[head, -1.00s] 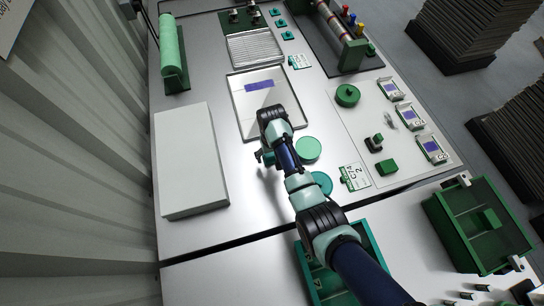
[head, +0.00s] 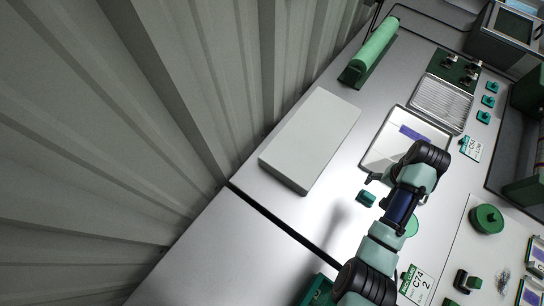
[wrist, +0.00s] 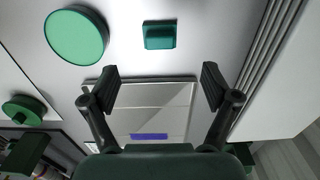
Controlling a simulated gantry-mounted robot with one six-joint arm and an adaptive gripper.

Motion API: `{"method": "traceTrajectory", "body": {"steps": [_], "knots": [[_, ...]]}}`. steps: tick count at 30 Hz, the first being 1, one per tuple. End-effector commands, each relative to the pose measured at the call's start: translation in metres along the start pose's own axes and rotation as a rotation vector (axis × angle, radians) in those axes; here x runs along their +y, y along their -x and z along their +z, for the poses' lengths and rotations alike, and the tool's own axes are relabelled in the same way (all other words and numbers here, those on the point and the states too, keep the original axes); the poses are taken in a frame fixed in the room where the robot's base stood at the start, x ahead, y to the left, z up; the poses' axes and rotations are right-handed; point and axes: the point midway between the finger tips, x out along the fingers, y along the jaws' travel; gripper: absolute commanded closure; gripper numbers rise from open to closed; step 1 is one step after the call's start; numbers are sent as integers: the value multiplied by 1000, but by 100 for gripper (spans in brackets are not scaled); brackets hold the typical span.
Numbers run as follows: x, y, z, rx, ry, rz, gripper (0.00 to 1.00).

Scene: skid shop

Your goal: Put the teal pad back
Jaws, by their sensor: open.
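A small teal pad (head: 366,198) lies on the grey bench top between the white box and my arm. It also shows in the wrist view (wrist: 160,35), flat and apart from the fingers, beyond their tips. My gripper (wrist: 160,86) is open and empty, its two dark fingers spread. In the head view my gripper (head: 378,181) is just above and right of the pad, partly hidden by my wrist. Several similar teal pads (head: 488,101) sit in a row at the back right.
A shallow tray (head: 375,154) with a purple strip lies beyond the pad. A white box (head: 312,135) stands to the left. A green disc (wrist: 77,36) lies beside the pad. A ribbed tray (head: 443,101) and a green roll (head: 376,45) are farther back.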

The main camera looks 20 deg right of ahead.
Motion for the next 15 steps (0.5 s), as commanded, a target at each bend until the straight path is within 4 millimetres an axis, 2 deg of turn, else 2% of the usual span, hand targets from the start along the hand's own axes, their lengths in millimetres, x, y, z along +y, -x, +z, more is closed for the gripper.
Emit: {"method": "traceTrajectory", "body": {"steps": [2, 4, 5, 7, 8, 9, 11, 12, 15], "knots": [[-19, 3, 1, 39, 38, -4, 13], [-59, 13, 4, 130, 119, -17, 13], [-82, 20, 8, 187, 168, -28, 13], [-147, 45, 30, 344, 305, -72, 13], [-175, 59, 45, 417, 367, -99, 13], [-209, 79, 68, 514, 447, -142, 13], [-252, 112, 109, 651, 557, -215, 13], [-272, 135, 138, 732, 621, -266, 13], [-302, 183, 202, 890, 738, -387, 13]]}}
